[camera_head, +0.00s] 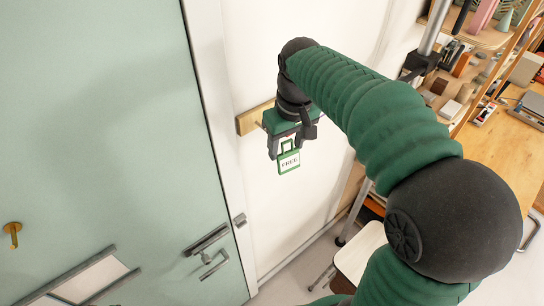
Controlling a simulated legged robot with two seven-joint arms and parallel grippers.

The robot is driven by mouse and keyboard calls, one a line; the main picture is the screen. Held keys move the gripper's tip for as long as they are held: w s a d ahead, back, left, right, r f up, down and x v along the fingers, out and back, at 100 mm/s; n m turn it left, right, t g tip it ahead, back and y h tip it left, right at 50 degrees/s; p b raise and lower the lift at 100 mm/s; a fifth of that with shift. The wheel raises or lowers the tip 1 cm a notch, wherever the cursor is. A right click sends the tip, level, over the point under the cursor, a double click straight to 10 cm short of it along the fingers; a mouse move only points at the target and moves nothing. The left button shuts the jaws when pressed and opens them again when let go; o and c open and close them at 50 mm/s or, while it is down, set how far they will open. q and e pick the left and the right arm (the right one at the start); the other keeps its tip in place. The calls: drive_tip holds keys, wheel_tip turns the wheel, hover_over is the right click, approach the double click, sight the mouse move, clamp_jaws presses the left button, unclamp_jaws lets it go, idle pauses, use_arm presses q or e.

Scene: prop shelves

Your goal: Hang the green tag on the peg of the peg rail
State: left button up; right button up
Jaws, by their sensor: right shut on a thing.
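The green tag (289,168) has a green frame, a white face reading "FREE" and a loop at its top. My right gripper (286,146) is shut on the tag near the loop, and the tag hangs below the fingers. The peg rail (250,119) is a short wooden strip on the white wall. Only its left end shows, because my right gripper and wrist cover the rest. I cannot make out the peg clearly, nor tell whether the loop touches it. My left gripper is not in view.
A pale green door (100,120) with a metal handle (213,262) stands to the left; a brass knob (13,229) is on it. Shelves (480,38) with many small objects are at the upper right, by a wooden table (510,150). The white wall below the tag is clear.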

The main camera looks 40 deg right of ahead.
drive_tip(key=shift+w+a+r, duration=0.1)
drive_tip(key=shift+r, duration=0.05)
drive_tip(key=shift+w+a+f+p, duration=0.15)
drive_tip(key=shift+w+p, duration=0.5)
drive_tip(key=shift+w, duration=1.25)
drive_tip(key=shift+w+d+f+p, duration=0.15)
drive_tip(key=shift+w+p, duration=0.45)
drive_tip(key=shift+w, duration=1.25)
drive_tip(key=shift+w+a+f, duration=0.1)
drive_tip(key=shift+w+f, duration=0.3)
drive_tip(key=shift+f, duration=0.3)
drive_tip(key=shift+r+p, duration=0.2)
drive_tip(key=shift+p, duration=0.15)
